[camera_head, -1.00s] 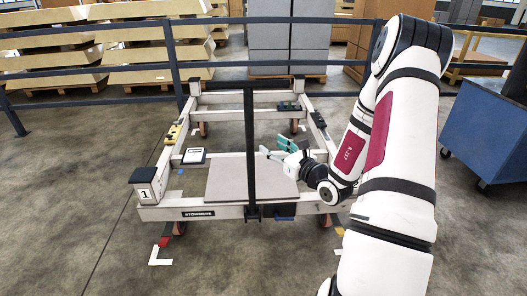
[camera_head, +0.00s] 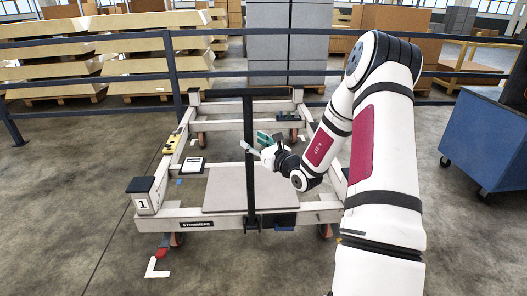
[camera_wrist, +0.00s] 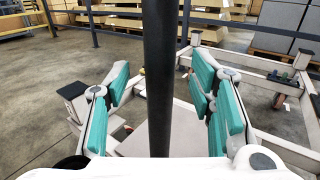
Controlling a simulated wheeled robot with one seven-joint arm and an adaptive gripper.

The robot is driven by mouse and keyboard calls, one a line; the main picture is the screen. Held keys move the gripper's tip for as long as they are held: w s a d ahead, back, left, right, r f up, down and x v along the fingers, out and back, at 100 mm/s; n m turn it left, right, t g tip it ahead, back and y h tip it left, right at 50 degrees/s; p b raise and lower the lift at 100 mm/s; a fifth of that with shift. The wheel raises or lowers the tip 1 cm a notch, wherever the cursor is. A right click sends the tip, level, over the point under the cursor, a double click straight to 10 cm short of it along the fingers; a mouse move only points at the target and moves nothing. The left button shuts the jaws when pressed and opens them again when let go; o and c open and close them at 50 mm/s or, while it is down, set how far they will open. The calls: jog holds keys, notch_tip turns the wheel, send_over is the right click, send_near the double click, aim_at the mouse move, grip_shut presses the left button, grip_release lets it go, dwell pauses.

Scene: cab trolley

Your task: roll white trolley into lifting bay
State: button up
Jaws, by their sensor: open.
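The white trolley (camera_head: 180,220) is a low wheeled frame with a grey deck plate (camera_head: 228,190), standing in the middle of the head view. A black upright bar (camera_head: 250,115) rises from its near side. My gripper (camera_head: 256,145) is open at the bar, about halfway up. In the wrist view, the bar (camera_wrist: 159,80) runs upright between the teal finger pads of my gripper (camera_wrist: 162,105), with a gap on both sides. The right part of the trolley's near side is hidden behind my arm.
A white corner mark (camera_head: 155,270) lies on the floor at the trolley's front left. A dark railing (camera_head: 90,85) runs behind the trolley, with stacked boards (camera_head: 60,60) beyond. A blue cart (camera_head: 485,140) stands at the right. The floor at the left is clear.

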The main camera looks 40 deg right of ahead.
aim_at(251, 140)
jog(key=shift+w, duration=1.8)
grip_shut()
